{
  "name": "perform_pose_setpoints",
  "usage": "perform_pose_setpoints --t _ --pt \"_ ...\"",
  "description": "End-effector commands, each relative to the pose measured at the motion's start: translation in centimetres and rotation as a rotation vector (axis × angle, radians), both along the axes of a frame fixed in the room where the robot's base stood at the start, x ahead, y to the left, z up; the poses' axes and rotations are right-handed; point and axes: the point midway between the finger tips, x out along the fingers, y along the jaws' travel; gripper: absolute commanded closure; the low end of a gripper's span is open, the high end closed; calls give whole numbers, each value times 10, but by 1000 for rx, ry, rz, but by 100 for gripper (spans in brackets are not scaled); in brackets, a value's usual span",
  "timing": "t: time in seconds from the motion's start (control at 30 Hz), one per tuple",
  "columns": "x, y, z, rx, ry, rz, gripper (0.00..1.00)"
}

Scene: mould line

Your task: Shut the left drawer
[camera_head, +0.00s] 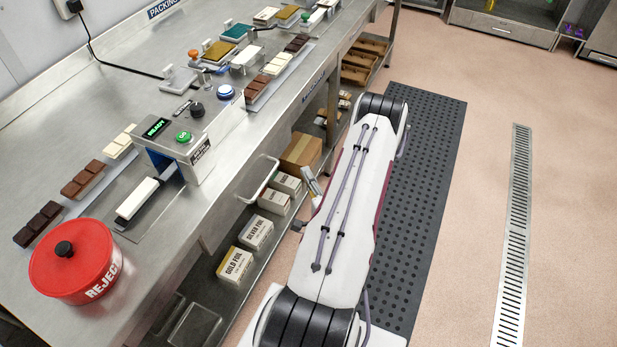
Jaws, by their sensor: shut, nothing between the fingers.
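Along the front of the steel bench a pale U-shaped bar handle (263,180) sticks out over the lower shelf. It may belong to the left drawer, but the drawer's body and how far it stands out cannot be made out. My arm's large white link fills the middle of the view. My gripper (299,226) shows only as small dark and grey parts at the link's left side, right of and below the handle. It is shut and empty; most of it is hidden behind the link. I cannot see it touching the handle.
Foil boxes (237,266) and a cardboard box (301,151) stand on the shelf under the bench. A red reject tub (72,262), a control box (174,140) and chocolate bars stand on top. Right of the arm lie a dark mat (425,170) and clear floor.

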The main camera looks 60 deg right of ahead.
Motion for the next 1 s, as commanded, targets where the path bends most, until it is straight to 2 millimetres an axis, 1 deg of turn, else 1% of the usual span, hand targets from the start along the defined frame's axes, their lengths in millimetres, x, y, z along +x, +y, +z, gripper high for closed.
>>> perform_pose_setpoints --t 0.23,0.93,1.0 --pt "-6 6 0 1 -1 0 100" --pt "-6 6 0 -11 13 0 100" --pt "-5 8 -4 -14 39 7 100"
